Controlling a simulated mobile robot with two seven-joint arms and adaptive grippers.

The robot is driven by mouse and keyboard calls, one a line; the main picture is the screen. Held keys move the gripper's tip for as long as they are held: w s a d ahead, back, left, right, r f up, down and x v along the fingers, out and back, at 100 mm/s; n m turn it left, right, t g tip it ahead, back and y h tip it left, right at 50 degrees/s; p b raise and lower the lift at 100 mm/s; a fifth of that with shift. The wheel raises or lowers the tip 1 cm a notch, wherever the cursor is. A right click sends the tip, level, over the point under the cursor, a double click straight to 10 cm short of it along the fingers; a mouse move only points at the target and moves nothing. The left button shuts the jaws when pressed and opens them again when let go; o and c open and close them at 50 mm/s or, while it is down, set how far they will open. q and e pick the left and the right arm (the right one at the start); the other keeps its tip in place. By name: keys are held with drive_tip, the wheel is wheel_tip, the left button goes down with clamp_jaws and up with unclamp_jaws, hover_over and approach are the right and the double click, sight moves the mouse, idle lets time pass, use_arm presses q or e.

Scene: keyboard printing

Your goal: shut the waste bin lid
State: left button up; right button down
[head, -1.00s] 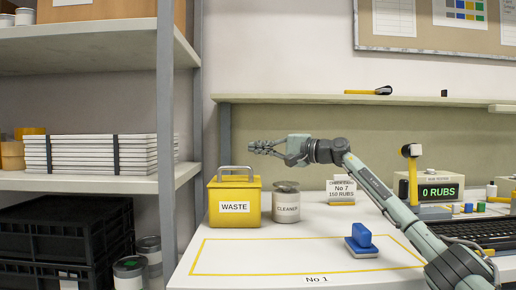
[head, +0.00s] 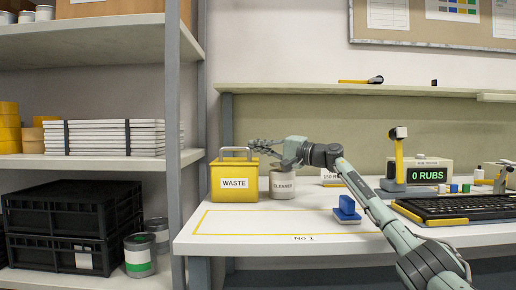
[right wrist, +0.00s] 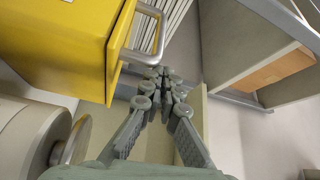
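The yellow waste bin (head: 234,183) stands upright on the left of the table, with a white WASTE label on its front. Its grey metal handle (head: 236,151) is at the top. Whether the lid is fully down I cannot tell. In the right wrist view the bin (right wrist: 65,50) fills the upper left, with its handle (right wrist: 152,35) beside the fingers. My right gripper (head: 257,145) is at the handle's height near the bin's right top corner. In the right wrist view its fingertips (right wrist: 162,75) come together with nothing visible between them. Contact with the handle cannot be told. My left gripper is out of view.
A cleaner can (head: 283,186) stands just right of the bin, below my right gripper. A shelf post (head: 172,120) rises to the bin's left. A blue stamp (head: 346,210) lies on the table. A keyboard (head: 455,206) is at the right.

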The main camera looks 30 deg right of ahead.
drive_tip(key=shift+a+f, duration=0.3)
drive_tip(key=shift+f, duration=0.2)
drive_tip(key=shift+s+f, duration=0.1)
drive_tip(key=r+v, duration=0.1)
drive_tip(key=v, duration=1.1)
drive_tip(key=shift+d, duration=0.25)
